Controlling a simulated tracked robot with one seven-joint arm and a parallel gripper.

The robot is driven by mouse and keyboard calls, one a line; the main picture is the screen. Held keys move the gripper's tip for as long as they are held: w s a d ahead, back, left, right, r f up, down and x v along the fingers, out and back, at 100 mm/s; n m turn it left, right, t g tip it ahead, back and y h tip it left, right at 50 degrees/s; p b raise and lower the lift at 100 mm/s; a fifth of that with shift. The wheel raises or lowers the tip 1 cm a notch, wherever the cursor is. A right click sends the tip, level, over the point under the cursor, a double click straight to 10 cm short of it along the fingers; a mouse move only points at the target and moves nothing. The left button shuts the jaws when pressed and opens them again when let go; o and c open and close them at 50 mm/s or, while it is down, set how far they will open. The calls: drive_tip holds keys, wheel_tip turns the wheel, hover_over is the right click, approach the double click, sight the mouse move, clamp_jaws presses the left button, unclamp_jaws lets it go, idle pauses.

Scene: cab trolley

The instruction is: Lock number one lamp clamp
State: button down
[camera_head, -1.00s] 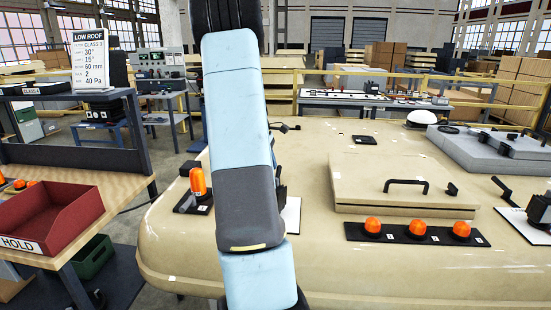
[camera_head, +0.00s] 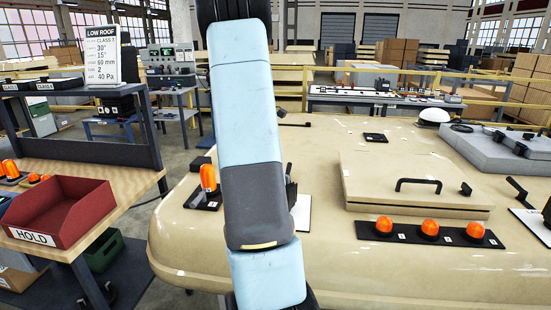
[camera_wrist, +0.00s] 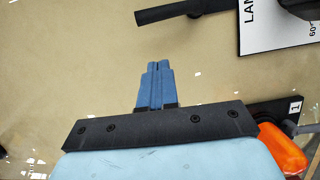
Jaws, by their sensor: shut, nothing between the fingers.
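An orange beacon lamp (camera_head: 208,178) stands upright on a black plate (camera_head: 203,200) at the left end of the beige roof. In the wrist view, the orange lamp (camera_wrist: 283,148) is at the lower right, partly cut off. Its plate carries a white label with the number 1 (camera_wrist: 296,106). A short grey part, possibly the clamp lever (camera_wrist: 290,128), lies beside the lamp; its position is unclear. My gripper (camera_wrist: 158,66) has its blue fingers together, empty, over bare roof to the left of the lamp plate. In the head view my arm hides the gripper.
A black bar (camera_wrist: 182,11) and a white lettered card (camera_wrist: 285,25) are near the top of the wrist view. A black strip (camera_head: 407,233) with three low orange lamps lies in front of a raised hatch with a black handle (camera_head: 418,184). A red HOLD bin (camera_head: 65,210) stands left.

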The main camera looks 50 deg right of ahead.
drive_tip(key=v, duration=0.6)
drive_tip(key=shift+w+a+r, duration=0.2)
drive_tip(key=shift+w, duration=0.1)
drive_tip(key=s+a+r+m+t, duration=0.1)
drive_tip(key=s+a+r+t, duration=0.2)
drive_tip(key=a, duration=0.9)
drive_tip(key=s+a+r+m+t, duration=0.2)
drive_tip(key=a+r, duration=0.4)
drive_tip(key=a, duration=0.6)
drive_tip(key=s+a+f+m+t+y, duration=0.1)
drive_tip(key=s+a+f+m+t, duration=0.1)
drive_tip(key=s+a, duration=1.3)
drive_tip(key=a+m+t, duration=0.1)
drive_tip(key=a, duration=0.2)
drive_tip(key=shift+s+t+y, duration=0.25)
drive_tip(key=shift+t+y, duration=0.05)
drive_tip(key=shift+y, duration=0.1)
drive_tip(key=shift+f, duration=0.1)
